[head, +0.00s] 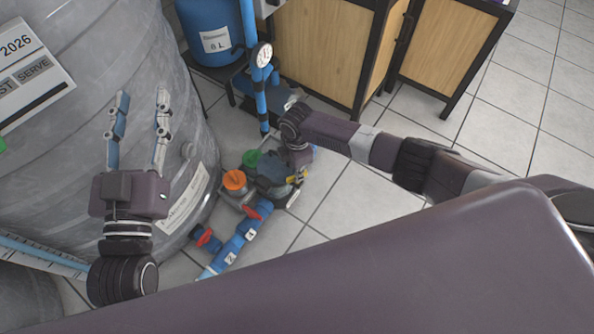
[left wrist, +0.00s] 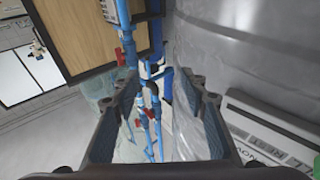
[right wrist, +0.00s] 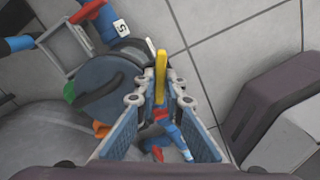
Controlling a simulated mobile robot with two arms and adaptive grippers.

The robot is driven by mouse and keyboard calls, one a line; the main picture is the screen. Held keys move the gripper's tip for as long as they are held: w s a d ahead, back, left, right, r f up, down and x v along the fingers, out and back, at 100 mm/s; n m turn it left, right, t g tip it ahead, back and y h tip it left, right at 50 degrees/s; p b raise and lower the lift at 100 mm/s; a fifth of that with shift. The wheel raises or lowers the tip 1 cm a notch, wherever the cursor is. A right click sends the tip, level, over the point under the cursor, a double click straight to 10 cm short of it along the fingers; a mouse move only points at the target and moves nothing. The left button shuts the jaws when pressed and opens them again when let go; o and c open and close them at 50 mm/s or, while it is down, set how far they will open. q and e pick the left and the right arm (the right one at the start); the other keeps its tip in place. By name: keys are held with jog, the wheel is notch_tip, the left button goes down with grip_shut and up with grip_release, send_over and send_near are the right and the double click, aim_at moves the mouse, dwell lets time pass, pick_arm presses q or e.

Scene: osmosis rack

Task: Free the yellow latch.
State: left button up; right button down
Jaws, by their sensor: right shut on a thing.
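The yellow latch (right wrist: 161,76) stands upright between my right fingertips (right wrist: 160,98) in the right wrist view. The fingers press on it from both sides, beside a dark round housing (right wrist: 105,88). In the head view a bit of the yellow latch (head: 293,179) shows at the right side of the pump assembly (head: 270,182). My right gripper (head: 297,163) reaches down there, its fingertips mostly hidden. My left gripper (head: 142,98) is open and empty in front of the large grey tank, with wide fingers in the left wrist view (left wrist: 158,85).
The large grey tank (head: 110,60) fills the left. Blue pipes with red valve handles (head: 233,247) lie in front of the pump assembly. An orange cap (head: 235,180) and a green cap (head: 251,158) sit close by. Wooden cabinets (head: 312,55) stand behind; tiled floor is free at right.

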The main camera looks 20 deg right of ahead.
jog(key=n, duration=0.2)
jog(key=shift+a+n, duration=0.1)
jog(key=shift+n, duration=0.2)
pick_arm(q)
jog(key=shift+w+a+f+g, duration=0.1)
jog(key=shift+f+g, duration=0.4)
jog(key=shift+f, duration=0.35)
pick_arm(e)
jog(key=shift+n, duration=1.6)
jog(key=c, duration=2)
grip_release()
pick_arm(q)
jog(key=shift+f, duration=0.1)
pick_arm(e)
jog(key=shift+r, duration=0.1)
notch_tip(320, 180, up, 12)
jog(key=shift+f, duration=0.1)
